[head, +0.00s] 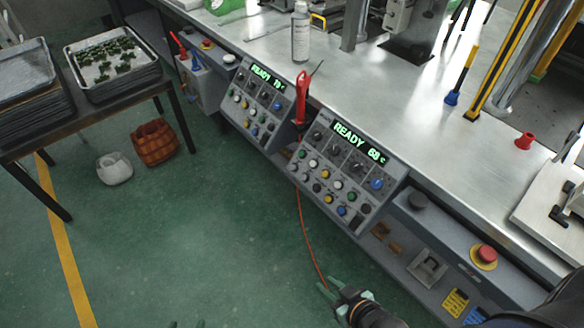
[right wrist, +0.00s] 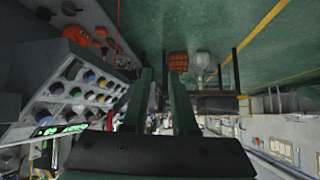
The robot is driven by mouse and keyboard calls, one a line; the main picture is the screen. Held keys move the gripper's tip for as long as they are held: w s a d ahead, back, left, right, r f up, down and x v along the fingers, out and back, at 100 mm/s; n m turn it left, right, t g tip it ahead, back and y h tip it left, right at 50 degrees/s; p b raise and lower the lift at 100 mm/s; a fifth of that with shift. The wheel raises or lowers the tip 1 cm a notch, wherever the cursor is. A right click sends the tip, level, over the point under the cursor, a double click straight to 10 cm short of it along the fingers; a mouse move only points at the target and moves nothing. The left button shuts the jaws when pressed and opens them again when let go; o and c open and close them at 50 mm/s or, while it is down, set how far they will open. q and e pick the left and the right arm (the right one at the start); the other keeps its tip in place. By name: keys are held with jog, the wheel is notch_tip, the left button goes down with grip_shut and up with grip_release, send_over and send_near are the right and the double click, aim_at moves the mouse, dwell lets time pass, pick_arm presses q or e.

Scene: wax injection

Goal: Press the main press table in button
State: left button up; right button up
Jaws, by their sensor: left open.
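Two grey control panels are on the front of the steel bench in the head view. The nearer panel (head: 343,172) reads "READY 68" and carries knobs and several coloured buttons. The farther panel (head: 257,102) reads "READY 79" or similar. Button labels are too small to read, so I cannot tell which is the table in button. My right gripper (head: 346,291) is open and empty, below the nearer panel and apart from it. In the right wrist view, its green fingers (right wrist: 163,95) stand apart, with panel buttons to their left. My left gripper (head: 186,324) barely shows at the bottom edge, only its fingertips.
A red handled tool (head: 301,98) stands between the panels, with an orange cable hanging below. A side table (head: 75,123) holds trays.

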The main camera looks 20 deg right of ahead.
grip_shut()
dwell(1.2)
